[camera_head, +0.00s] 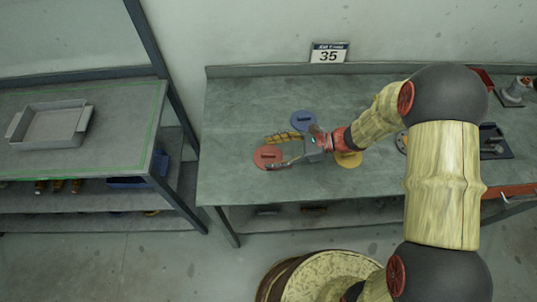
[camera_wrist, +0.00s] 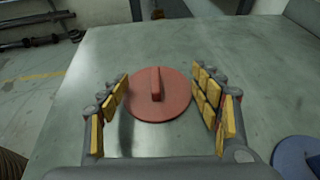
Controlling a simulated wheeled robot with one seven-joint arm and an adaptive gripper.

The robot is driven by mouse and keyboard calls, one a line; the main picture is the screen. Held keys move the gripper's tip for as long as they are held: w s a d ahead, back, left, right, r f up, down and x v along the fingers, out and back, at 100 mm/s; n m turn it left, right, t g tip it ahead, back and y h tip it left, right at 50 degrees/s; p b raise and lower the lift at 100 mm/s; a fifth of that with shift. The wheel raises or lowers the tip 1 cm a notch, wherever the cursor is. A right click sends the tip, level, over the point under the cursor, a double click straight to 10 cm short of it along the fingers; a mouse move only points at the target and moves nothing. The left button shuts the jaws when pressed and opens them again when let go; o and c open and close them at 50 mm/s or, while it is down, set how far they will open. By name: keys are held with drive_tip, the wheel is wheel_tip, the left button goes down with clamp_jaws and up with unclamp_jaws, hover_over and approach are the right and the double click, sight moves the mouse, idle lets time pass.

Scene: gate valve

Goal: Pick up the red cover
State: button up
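The red cover (camera_head: 267,156) is a flat disc with a raised bar handle. It lies on the grey workbench (camera_head: 235,110) near its left side. In the wrist view the red cover (camera_wrist: 174,97) lies ahead, between and beyond my open fingers. My gripper (camera_head: 281,150) reaches toward it from the right, low over the bench. In the wrist view my gripper (camera_wrist: 163,95) has its yellow-padded fingers spread apart on both sides of the handle, with nothing held.
A blue cover (camera_head: 303,120) lies behind my gripper, and it also shows at the right in the wrist view (camera_wrist: 296,158). A yellow cover (camera_head: 348,160) is partly hidden by my arm. A tray (camera_head: 50,127) sits on the left table. The bench's left end is clear.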

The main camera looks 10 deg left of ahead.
drive_tip(key=shift+s+f, duration=0.1)
drive_tip(key=c, duration=1.2)
